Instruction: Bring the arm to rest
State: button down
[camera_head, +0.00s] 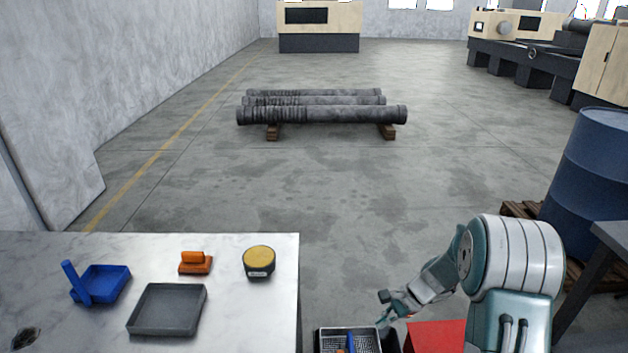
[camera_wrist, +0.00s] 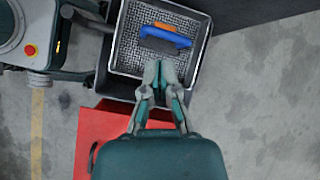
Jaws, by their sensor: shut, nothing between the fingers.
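My gripper (camera_wrist: 160,72) is shut and empty in the wrist view, its fingertips together. It points at the near edge of a mesh-bottomed tray (camera_wrist: 124,68). A blue tool (camera_wrist: 165,36) with an orange part lies in that tray. In the head view my gripper (camera_head: 391,305) is at the lower right, beyond the end of the table, above and beside the tray (camera_head: 321,343). My arm is bent there, with its large joint at the right. I cannot tell the exact height of the gripper over the tray.
A red block (camera_head: 437,338) lies below my arm. A blue barrel (camera_head: 592,170) stands right.

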jog(key=s+a+r+n+t+h, duration=0.15)
jog(key=s+r+n, duration=0.3)
jog(key=r, duration=0.55)
jog(key=s+a+r+n+h, duration=0.25)
jog(key=s+r, duration=0.35)
jog(key=r, duration=0.3)
jog(key=s+d+r+n+t+h, duration=0.1)
jog(key=s+r+n+t, duration=0.1)
jog(key=s, duration=0.5)
jog(key=s+r+n+t+h, duration=0.2)
jog(key=s+r+n, duration=0.2)
jog(key=s, duration=0.3)
jog(key=shift+s+d+r+n, duration=0.3)
jog(key=shift+d+r+n, duration=0.1)
jog(key=shift+r, duration=0.45)
